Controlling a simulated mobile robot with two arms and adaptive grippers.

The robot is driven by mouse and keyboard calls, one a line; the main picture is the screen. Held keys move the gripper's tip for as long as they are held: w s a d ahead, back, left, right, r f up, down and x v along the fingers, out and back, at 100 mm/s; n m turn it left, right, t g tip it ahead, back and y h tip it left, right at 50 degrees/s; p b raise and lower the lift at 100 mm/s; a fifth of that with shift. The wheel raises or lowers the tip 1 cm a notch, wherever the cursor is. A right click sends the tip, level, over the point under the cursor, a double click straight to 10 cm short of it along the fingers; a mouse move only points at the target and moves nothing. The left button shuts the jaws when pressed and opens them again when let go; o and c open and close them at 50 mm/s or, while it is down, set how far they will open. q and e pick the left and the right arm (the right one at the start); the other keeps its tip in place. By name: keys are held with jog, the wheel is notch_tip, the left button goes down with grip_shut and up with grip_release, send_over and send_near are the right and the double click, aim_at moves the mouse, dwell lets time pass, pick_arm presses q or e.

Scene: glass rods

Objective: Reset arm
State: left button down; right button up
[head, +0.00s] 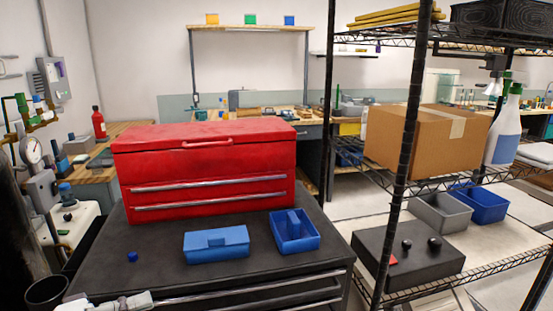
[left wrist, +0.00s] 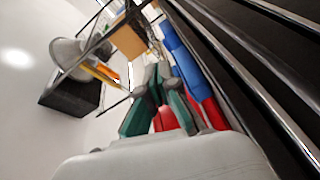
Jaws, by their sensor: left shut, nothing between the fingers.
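My left gripper (head: 132,302) shows only in part at the bottom edge of the head view, in front of the black cabinet's front edge. In the left wrist view its dark green and grey fingers (left wrist: 158,80) come together with nothing between them. It is shut and empty. In that view the cabinet's dark drawer front with bright handles (left wrist: 255,70) runs close along the right side. My right gripper is in neither view.
A wire shelf with a cardboard box (head: 425,145) stands at right.

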pick_arm(q)
jog(key=s+d+f+m+g+y, duration=0.25)
jog(key=s+d+f, duration=0.2)
jog(key=f, duration=0.55)
jog(key=s+d+f+m+g+y, duration=0.1)
jog(key=s+d+f+g+y, duration=0.25)
jog(key=f, duration=0.55)
jog(key=s+a+f+m+y, duration=0.1)
jog(key=s+a+f+y, duration=0.2)
jog(key=s, duration=0.4)
jog(key=s+a+f+y, duration=0.1)
jog(key=s+f+y, duration=0.2)
jog(key=s+y, duration=0.35)
notch_tip(320, 180, down, 24)
jog(key=s+g+p, duration=0.1)
jog(key=s+p, duration=0.1)
jog(key=p, duration=0.1)
jog(key=s+a+f+g+p, duration=0.1)
jog(key=s+a+f+p, duration=0.1)
jog(key=s+f, duration=1)
jog(key=s+p, duration=0.1)
jog(key=s, duration=0.3)
jog(key=shift+a+f+m, duration=0.25)
jog(key=shift+a+m, duration=0.1)
